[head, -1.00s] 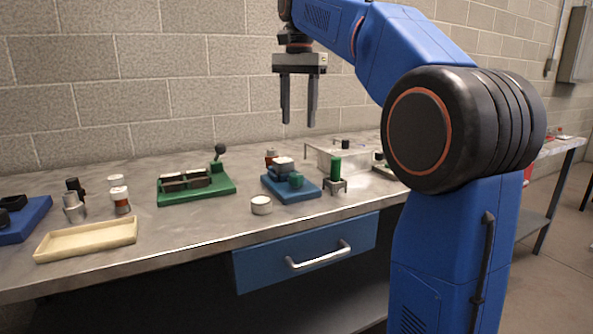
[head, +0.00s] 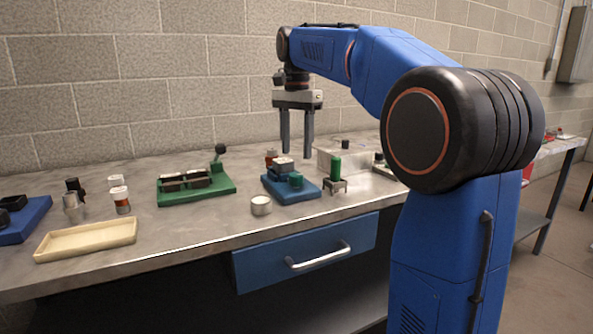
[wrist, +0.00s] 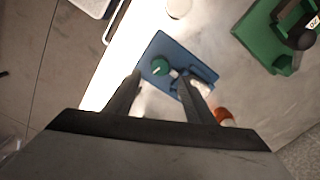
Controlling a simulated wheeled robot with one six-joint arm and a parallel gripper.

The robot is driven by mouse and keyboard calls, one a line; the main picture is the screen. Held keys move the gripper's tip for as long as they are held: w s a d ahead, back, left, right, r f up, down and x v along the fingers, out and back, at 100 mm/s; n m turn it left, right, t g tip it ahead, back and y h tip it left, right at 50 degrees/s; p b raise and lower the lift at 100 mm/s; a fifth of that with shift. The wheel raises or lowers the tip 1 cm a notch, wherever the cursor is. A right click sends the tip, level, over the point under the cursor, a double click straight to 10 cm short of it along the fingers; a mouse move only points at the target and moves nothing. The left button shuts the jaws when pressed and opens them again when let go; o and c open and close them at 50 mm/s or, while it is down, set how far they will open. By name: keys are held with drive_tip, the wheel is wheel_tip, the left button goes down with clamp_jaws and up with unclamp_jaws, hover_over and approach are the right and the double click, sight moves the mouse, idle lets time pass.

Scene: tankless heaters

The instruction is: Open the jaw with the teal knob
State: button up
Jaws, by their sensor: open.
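The teal knob (head: 295,180) sits at the front right of a small blue base (head: 291,190) on the bench, in front of a grey jaw block (head: 284,164). In the wrist view the teal knob (wrist: 160,66) shows near the left side of the blue plate (wrist: 158,42), with the jaw part (wrist: 201,80) partly hidden by a finger. My gripper (head: 297,155) points down above and behind the blue base. Its fingers are apart and empty, and the knob is not between them.
A green fixture with a black ball lever (head: 208,184) stands to the left. A clear box (head: 325,157) is behind. A cream tray (head: 87,240) lies far left.

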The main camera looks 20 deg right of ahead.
sight(297, 174)
wheel_tip(297, 174, down, 7)
drive_tip(key=shift+f, duration=0.15)
idle(0.4)
drive_tip(key=c, duration=1.1)
